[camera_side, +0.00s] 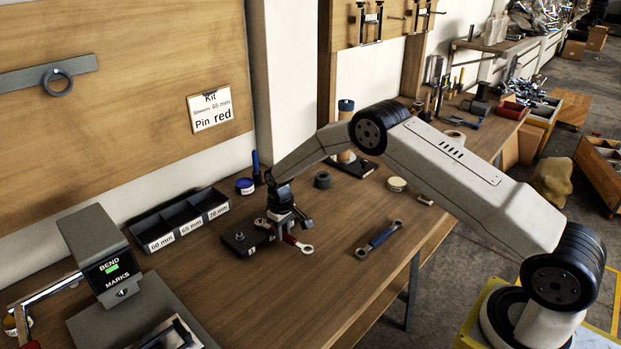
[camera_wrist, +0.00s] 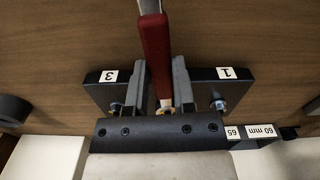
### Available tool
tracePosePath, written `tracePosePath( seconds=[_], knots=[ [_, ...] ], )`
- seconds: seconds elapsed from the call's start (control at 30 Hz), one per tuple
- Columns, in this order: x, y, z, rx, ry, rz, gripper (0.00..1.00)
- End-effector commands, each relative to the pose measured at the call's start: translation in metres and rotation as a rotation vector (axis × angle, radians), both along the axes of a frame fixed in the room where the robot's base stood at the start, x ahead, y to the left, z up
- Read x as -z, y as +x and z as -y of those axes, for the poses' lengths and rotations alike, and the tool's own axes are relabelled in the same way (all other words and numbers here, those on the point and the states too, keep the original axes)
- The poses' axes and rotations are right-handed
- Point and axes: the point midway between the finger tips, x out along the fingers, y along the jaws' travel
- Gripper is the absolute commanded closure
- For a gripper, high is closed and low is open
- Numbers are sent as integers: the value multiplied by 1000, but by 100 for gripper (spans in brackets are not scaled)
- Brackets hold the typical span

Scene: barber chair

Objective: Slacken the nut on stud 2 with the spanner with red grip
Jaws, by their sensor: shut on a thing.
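The spanner with the red grip (camera_side: 293,242) is held low at the dark stud block (camera_side: 242,243). Its ring end shows to the right of my gripper (camera_side: 281,215) in the side view. In the wrist view my gripper (camera_wrist: 165,65) is shut with its two fingers on either side of the red grip (camera_wrist: 156,50); the metal shank runs off the top edge. The block lies behind, with labels 3 (camera_wrist: 108,76) and 1 (camera_wrist: 224,73) and a nut near each. Stud 2 and its label are hidden behind the spanner and fingers, so I cannot tell whether the spanner touches its nut.
A dark compartment tray (camera_side: 180,222) stands left, beside the BEND MARKS machine (camera_side: 103,258). A dark ring (camera_side: 322,180) and a pale round tin (camera_side: 396,184) stand behind. The front bench is mostly clear.

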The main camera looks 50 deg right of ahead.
Motion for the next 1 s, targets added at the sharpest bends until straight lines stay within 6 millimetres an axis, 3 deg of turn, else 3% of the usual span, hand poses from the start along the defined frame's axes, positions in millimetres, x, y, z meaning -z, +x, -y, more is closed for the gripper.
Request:
tracePosePath(
  seconds=[0.47, 1.0],
  knots=[
    [-1, 3, 15, -178, 0, 6, 100],
    [-1, 3, 18, -208, 0, 4, 100]
  ],
)
